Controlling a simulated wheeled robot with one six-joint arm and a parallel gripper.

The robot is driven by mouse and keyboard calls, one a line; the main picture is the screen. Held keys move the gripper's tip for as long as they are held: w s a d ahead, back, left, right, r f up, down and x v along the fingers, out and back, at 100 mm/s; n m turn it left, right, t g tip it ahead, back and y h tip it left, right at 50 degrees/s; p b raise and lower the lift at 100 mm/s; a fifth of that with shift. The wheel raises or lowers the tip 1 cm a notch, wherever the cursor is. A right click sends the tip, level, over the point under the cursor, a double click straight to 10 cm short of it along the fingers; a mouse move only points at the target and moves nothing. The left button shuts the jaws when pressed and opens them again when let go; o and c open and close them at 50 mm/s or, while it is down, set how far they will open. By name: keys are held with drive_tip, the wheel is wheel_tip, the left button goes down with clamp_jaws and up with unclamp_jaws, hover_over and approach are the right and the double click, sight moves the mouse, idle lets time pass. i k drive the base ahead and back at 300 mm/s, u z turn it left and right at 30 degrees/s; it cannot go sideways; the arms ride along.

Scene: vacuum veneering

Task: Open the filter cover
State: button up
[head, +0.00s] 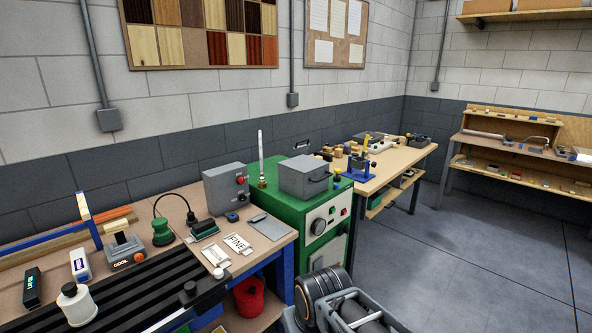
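A green cabinet (284,222) stands right of the near bench, with a round gauge or dial on its front. A grey box-shaped cover (304,176) with a dark handle on its front side sits on top of the cabinet. It appears closed, and I take it for the filter cover; no label on it is readable. Its inside is hidden. Parts of my arm show at the bottom centre, below and in front of the cabinet. My gripper is not in view.
A thin white upright tube (261,155) stands left of the cover, and a blue and yellow fitting (337,177) stands right of it. A grey control box (226,188) is on the near bench (262,247). Open floor (470,240) lies to the right.

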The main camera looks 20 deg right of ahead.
sight(303, 176)
drive_tip(key=i, duration=0.45)
drive_tip(key=z, duration=1.45)
drive_tip(key=i, duration=1.2)
drive_tip(key=u, duration=1.4)
